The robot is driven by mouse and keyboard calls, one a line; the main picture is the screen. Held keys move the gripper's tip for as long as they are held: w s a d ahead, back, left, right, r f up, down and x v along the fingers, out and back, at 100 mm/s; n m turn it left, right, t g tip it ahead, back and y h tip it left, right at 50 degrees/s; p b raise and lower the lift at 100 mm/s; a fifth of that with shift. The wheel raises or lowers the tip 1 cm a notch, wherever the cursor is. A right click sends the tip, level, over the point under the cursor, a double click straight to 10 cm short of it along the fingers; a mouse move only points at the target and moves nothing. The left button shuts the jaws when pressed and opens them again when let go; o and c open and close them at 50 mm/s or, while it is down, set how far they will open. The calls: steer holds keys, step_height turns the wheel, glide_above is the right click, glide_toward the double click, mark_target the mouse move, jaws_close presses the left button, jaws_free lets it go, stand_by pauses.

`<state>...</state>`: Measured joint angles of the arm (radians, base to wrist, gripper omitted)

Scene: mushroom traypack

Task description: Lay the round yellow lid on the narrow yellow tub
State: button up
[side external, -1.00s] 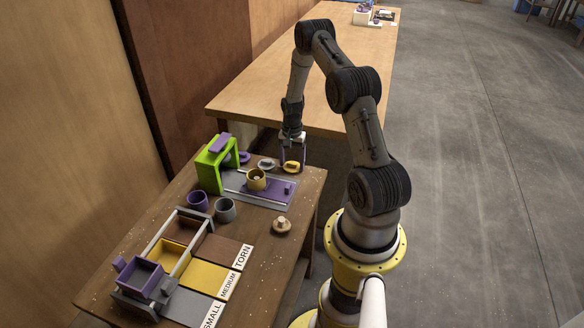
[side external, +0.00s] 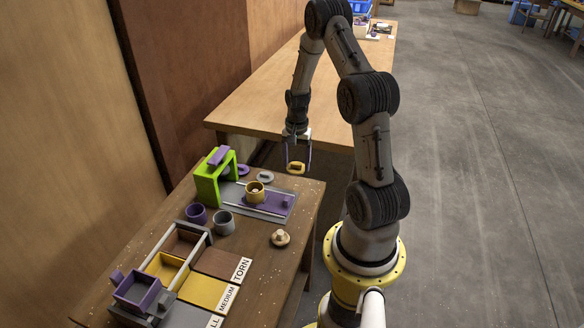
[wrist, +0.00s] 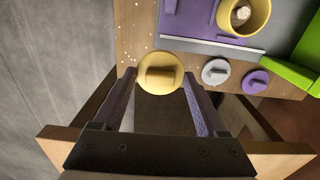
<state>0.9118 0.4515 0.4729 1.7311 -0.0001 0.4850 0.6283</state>
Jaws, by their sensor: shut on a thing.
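The round yellow lid (side external: 296,170) hangs between the fingers of my gripper (side external: 296,163), held by its brown-looking handle above the far right of the worktable. In the wrist view the lid (wrist: 151,84) shows between the two fingertips (wrist: 160,78), its handle bar across the middle. The narrow yellow tub (side external: 254,194) stands upright and open on a purple plate (side external: 279,204), to the left of the lid and nearer the camera. A pale mushroom piece shows inside the tub, which also shows at the top right of the wrist view (wrist: 263,22).
A green arch (side external: 203,182) stands left of the tub. A grey lid (side external: 265,177) and a purple lid (side external: 243,170) lie behind it. Purple (side external: 196,216) and grey (side external: 224,226) tubs and a mushroom (side external: 280,238) stand nearer. Divided bins are at the front left.

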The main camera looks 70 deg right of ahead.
steer(key=s+a+r, duration=0.4)
steer(key=s+a, duration=0.1)
steer(key=a, duration=0.2)
steer(key=w+n, duration=0.2)
steer(key=w, duration=0.3)
steer(key=w+a+f+n, duration=0.1)
steer(key=w+n, duration=0.1)
steer(key=w, duration=0.4)
steer(key=w+f+n, duration=0.1)
steer(key=w+n, duration=0.1)
steer(key=w, duration=0.3)
steer(key=shift+w+a, duration=0.15)
steer(key=shift+a, duration=0.15)
steer(key=shift+f, duration=2.2)
steer(key=shift+f, duration=0.5)
steer(key=o, duration=1.2)
